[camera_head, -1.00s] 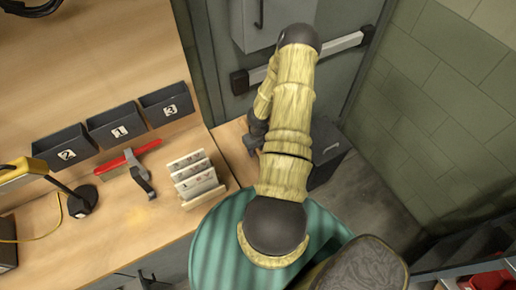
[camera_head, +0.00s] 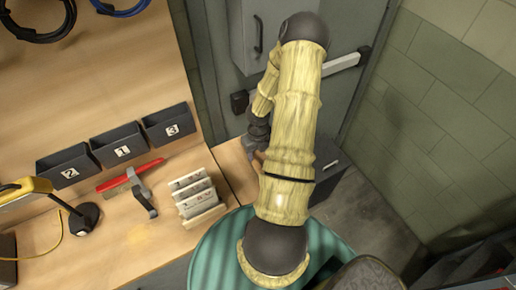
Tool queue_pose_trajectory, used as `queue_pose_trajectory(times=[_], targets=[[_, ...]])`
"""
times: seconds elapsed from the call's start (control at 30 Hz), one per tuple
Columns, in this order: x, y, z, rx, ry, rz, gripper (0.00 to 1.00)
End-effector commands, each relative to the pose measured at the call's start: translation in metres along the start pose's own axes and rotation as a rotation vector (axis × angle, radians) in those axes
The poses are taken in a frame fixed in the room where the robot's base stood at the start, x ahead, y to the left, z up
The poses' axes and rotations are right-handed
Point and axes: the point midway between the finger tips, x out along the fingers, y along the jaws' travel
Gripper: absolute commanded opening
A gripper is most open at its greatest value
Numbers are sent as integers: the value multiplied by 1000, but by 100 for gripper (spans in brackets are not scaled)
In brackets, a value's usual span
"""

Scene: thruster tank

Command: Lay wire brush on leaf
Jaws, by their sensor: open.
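The leaf (camera_head: 230,168) is a pale wooden panel at the right end of the workbench, by the grey door. My gripper (camera_head: 251,146) is small and dark at the leaf's far right edge, partly hidden by my arm. It is open. A small tan piece (camera_head: 257,158) shows just below the gripper, over the leaf's edge. It may be the wire brush's handle, but most of it is hidden and I cannot tell whether it touches the jaws.
On the bench are a red-handled tool (camera_head: 131,174) with a dark clamp (camera_head: 142,192), a rack of white cards (camera_head: 196,192), three numbered bins (camera_head: 116,143) and a yellow lamp (camera_head: 84,218). A dark box (camera_head: 326,165) stands right of the leaf. A green round surface (camera_head: 215,258) is in front.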

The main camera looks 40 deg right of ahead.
Motion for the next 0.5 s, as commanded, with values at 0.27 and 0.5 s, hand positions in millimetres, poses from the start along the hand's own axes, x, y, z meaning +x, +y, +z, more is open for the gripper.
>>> queue_pose_trajectory(times=[0.27,0.5], targets=[[-11,0,0,0,2,0,49],[-11,0,0,0,1,0,49]])
